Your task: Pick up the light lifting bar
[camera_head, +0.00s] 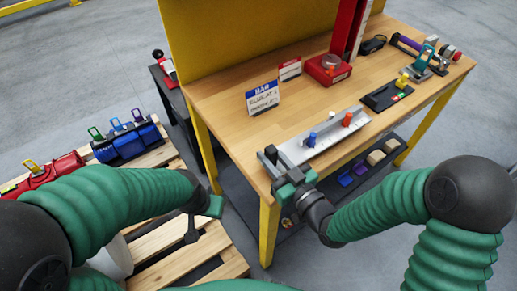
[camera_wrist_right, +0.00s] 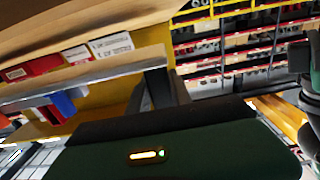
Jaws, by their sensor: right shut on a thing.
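A long light grey bar (camera_head: 327,134) lies along the front edge of the wooden workbench, with a blue piece (camera_head: 312,139) and a red piece (camera_head: 347,119) on it. I take it for the light lifting bar. My right gripper (camera_head: 283,176) is shut at the bar's near left end, around a dark part there; the fingers largely hide the contact. In the right wrist view, the bar (camera_wrist_right: 80,80) runs to a dark upright part (camera_wrist_right: 157,92) just beyond the green gripper body. My left gripper (camera_head: 205,212) hangs away from the bench, over the pallet; its jaw opening is unclear.
The bench (camera_head: 222,98) carries a blue-and-white sign (camera_head: 262,98), a red base (camera_head: 327,70) and a black tray (camera_head: 388,95). A lower shelf (camera_head: 335,185) holds small blocks. A pallet (camera_head: 160,160) with blue (camera_head: 128,143) and red units stands left.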

